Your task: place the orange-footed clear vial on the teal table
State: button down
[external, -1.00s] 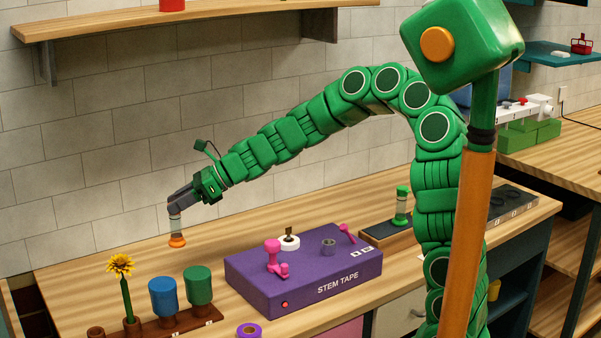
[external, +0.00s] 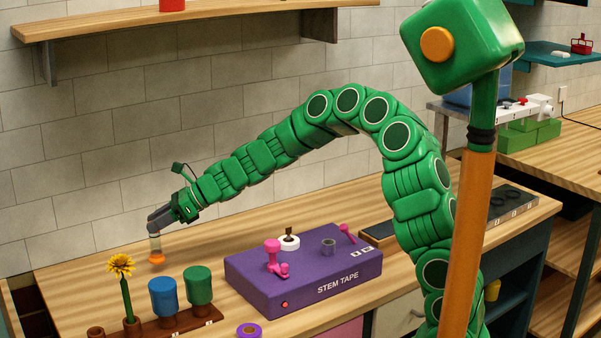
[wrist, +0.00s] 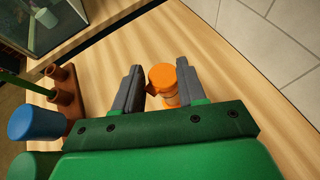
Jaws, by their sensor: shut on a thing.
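The clear vial with an orange foot (external: 156,257) hangs below my gripper (external: 156,228) at the left of the external view, above the wooden bench near the wall. In the wrist view the orange foot (wrist: 162,75) shows between the two grey fingers (wrist: 162,88). My gripper is shut on the vial's upper part, and the vial hangs about upright. I cannot pick out a teal table for certain; a teal shelf surface (external: 545,53) shows at the far right back.
A flower in a brown rack (external: 180,325), a blue cup (external: 163,296) and a green cup (external: 198,285) stand in front of the vial. The purple stem tape box (external: 300,272) is to the right. Bare bench (external: 85,258) lies near the wall.

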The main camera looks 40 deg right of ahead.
aim_at(159, 232)
jog(key=shift+w+a+f, duration=0.1)
jog(key=shift+w+f, duration=0.05)
jog(key=shift+f, duration=1.55)
jog(key=c, duration=0.6)
grip_release()
jog(key=shift+v, duration=6.05)
jog(key=shift+r, duration=0.1)
